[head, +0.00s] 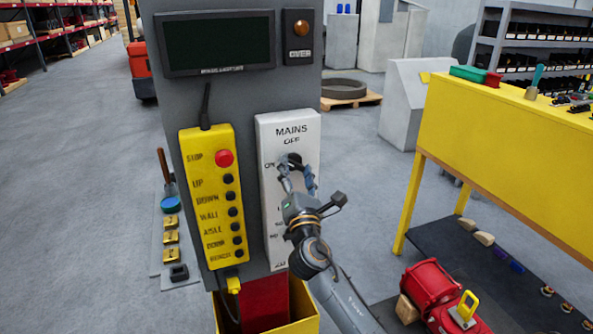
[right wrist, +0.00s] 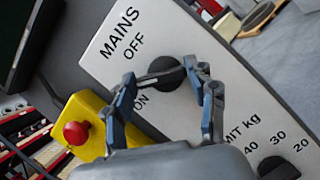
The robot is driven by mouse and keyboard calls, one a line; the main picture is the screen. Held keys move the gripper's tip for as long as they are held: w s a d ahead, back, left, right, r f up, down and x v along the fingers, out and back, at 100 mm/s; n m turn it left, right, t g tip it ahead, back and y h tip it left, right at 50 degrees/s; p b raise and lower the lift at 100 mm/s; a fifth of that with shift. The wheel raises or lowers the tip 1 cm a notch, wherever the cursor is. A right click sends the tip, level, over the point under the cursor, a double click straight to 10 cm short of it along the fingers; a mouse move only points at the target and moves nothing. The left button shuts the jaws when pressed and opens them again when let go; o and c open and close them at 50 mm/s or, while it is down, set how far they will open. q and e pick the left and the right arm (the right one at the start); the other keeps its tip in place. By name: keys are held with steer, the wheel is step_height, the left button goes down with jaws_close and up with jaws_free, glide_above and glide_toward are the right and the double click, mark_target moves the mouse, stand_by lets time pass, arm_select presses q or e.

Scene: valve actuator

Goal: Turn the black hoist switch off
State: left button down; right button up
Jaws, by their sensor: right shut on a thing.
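The black hoist switch (head: 294,160) is a round rotary knob on the white panel marked MAINS (head: 290,133), with OFF printed above it and ON at its left. In the right wrist view the knob (right wrist: 168,80) has a narrow grip bar across it. My right gripper (head: 298,180) has its fingers on either side of this bar, shut on it; the fingertips also show in the right wrist view (right wrist: 163,76). The fingers partly cover the knob, so its exact pointing is hard to tell. My left gripper is not in view.
A yellow button box (head: 212,205) with a red stop button (head: 224,158) hangs just left of the panel. A dark display (head: 217,43) and an amber lamp (head: 300,28) are above. A yellow workbench (head: 510,145) stands at the right, with a red machine (head: 432,284) below it.

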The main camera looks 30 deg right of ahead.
steer(key=m, duration=0.2)
steer(key=m+g+h, duration=0.1)
steer(key=shift+r+m+p, duration=0.25)
steer(key=shift+m+p, duration=0.1)
steer(key=shift+m, duration=0.05)
steer(key=m+g+p, duration=0.1)
steer(key=m, duration=0.2)
steer(key=shift+g, duration=0.3)
steer(key=m+g+p, duration=0.1)
steer(key=m+p, duration=0.1)
steer(key=m, duration=0.1)
steer(key=shift+r+m, duration=0.1)
steer(key=shift+m, duration=0.3)
steer(key=shift+d+m+g+p, duration=0.1)
steer(key=shift+m+g+p, duration=0.2)
steer(key=shift+m+g, duration=0.15)
steer(key=shift+m, duration=0.25)
steer(key=o, duration=1.2)
steer(key=shift+c, duration=0.2)
